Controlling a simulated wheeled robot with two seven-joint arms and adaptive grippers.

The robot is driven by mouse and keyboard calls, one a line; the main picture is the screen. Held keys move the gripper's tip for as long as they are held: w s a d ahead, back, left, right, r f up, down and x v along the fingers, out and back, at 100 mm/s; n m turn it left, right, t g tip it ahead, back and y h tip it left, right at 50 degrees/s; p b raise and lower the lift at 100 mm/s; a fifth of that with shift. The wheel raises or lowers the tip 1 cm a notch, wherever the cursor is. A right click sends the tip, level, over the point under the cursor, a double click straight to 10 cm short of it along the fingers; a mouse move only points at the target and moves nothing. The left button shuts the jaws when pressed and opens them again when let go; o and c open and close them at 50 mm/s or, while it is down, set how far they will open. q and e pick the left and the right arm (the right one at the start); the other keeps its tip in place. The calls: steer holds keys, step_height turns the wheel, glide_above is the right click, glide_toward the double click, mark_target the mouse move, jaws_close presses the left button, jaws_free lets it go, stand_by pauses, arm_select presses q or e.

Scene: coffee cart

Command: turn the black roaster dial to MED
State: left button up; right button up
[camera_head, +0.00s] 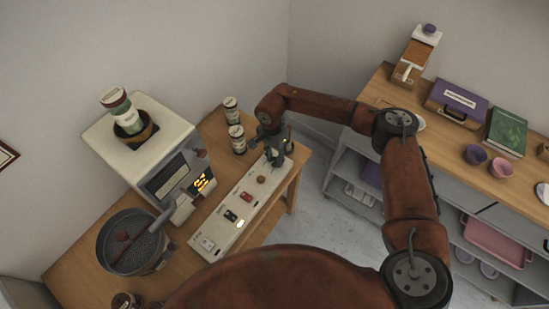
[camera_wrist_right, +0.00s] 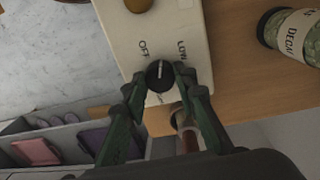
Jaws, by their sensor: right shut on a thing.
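The black roaster dial (camera_wrist_right: 160,75) sits near the end of the long cream control panel (camera_head: 214,233) and shows in the right wrist view. Its white pointer line runs roughly up and down the picture. OFF is printed at its upper left and LOW at its upper right. Another label below it is partly hidden and hard to read. My right gripper (camera_wrist_right: 160,82) has its green fingers shut on the dial, one on each side. In the head view the right gripper (camera_head: 272,157) covers the panel's far end and mostly hides the dial. My left gripper is not in view.
A brass knob (camera_head: 261,179) and several switches line the panel. Two labelled jars (camera_head: 237,139) stand close beside the right gripper. The roaster machine (camera_head: 142,145) and its round bean pan (camera_head: 135,243) are at the left. A shelf (camera_head: 391,87) stands at the right.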

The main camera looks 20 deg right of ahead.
steer(key=m+p, duration=0.1)
steer(key=m, duration=0.4)
steer(key=shift+m, duration=0.3)
steer(key=m+p, duration=0.2)
steer(key=m, duration=0.3)
steer(key=shift+d+y, duration=0.15)
steer(key=shift+y, duration=0.15)
steer(key=m+p, duration=0.3)
steer(key=m, duration=0.3)
steer(key=shift+s+m+p, duration=0.1)
steer(key=shift+m+p, duration=0.2)
steer(key=shift+p, duration=0.05)
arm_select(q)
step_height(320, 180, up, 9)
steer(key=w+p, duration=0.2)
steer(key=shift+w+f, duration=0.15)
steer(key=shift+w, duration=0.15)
arm_select(e)
steer(key=shift+f+m, duration=0.1)
steer(key=shift+m, duration=1.7)
steer(key=o, duration=1)
steer(key=shift+d+y, duration=0.1)
steer(key=shift+y, duration=0.2)
steer(key=shift+o, duration=0.8)
